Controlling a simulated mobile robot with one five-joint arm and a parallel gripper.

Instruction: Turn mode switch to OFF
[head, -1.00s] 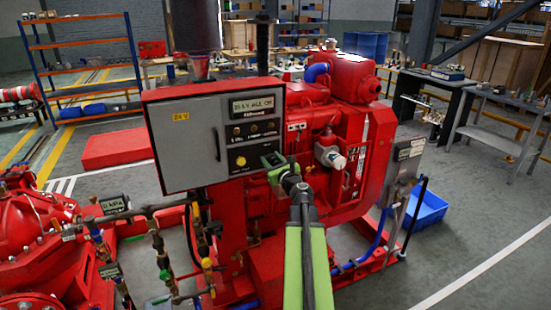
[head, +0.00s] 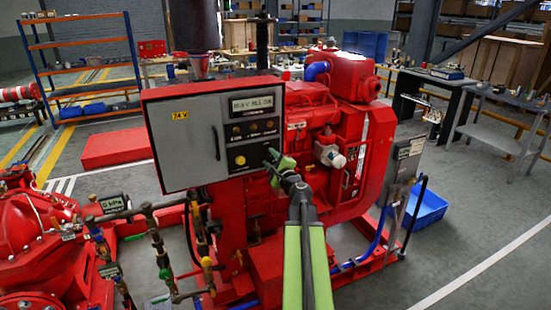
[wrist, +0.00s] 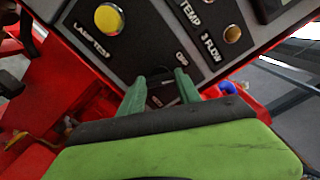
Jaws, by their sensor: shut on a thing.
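The mode switch (wrist: 161,78) is a small dark knob on the black face of the control panel (wrist: 148,45). In the wrist view it lies between the two green fingers of my gripper (wrist: 160,92), which is shut on it. A printed label that seems to read OFF is just above and right of the fingers. In the head view my gripper (head: 272,161) is at the lower right of the grey control box (head: 184,135), and it hides the switch. The knob's pointer direction cannot be made out.
A yellow button (wrist: 109,19) sits up and left of the switch; small amber lamps (wrist: 232,34) are up and right. The red engine (head: 305,110) stands right behind the box. Pipes and valves (head: 158,245) are at the lower left.

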